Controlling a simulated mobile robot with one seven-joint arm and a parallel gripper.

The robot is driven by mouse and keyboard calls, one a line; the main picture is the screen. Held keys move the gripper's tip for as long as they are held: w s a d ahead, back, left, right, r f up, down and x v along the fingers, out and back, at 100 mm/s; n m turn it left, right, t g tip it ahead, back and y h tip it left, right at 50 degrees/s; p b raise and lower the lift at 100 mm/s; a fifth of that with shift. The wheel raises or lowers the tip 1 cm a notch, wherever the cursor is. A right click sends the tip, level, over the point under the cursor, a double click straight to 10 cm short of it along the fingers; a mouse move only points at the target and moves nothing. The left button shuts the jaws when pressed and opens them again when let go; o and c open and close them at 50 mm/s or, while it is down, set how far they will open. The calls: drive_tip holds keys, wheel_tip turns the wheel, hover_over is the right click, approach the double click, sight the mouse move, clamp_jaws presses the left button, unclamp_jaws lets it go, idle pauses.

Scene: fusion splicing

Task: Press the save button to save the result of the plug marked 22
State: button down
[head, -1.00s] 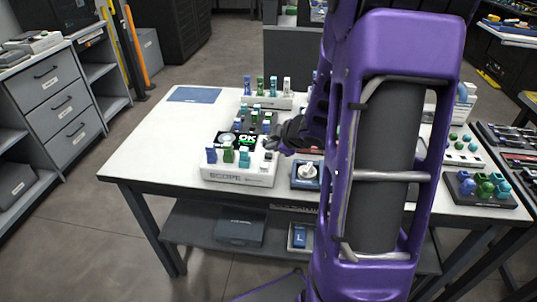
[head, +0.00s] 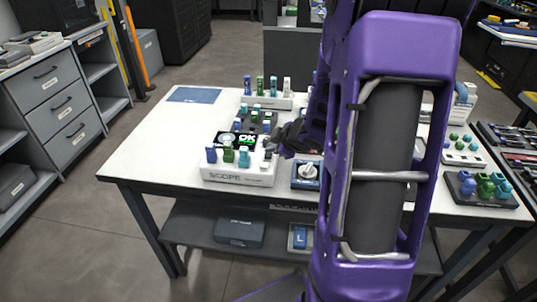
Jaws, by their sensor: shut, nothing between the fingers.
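The white inspection scope (head: 240,178), with "SCOPE" on its front, stands on the table. Its screen (head: 247,140) reads "OK" in green. Blue, green and teal plugs (head: 228,156) stand along its front. A small pale part (head: 266,160) shows at its right end; I cannot tell whether this is the save button. No number 22 is legible on any plug. My dark gripper (head: 270,147) is shut and empty, at the right side of the scope just right of the screen. I cannot tell whether its tips touch anything.
A white rack with several plugs (head: 267,103) stands behind. A blue tray with a white round part (head: 306,175) is right of the scope. A dark block with coloured plugs (head: 484,187) is at the far right. The table's left side is clear, with a blue mat (head: 194,95).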

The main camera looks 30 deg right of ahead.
sight(272, 156)
drive_tip(key=shift+f, duration=0.45)
idle(0.5)
drive_tip(key=shift+r, duration=0.15)
drive_tip(key=shift+r+p, duration=0.8)
drive_tip(key=shift+p, duration=0.2)
wheel_tip(272, 156, up, 5)
drive_tip(key=p, duration=0.5)
idle(0.5)
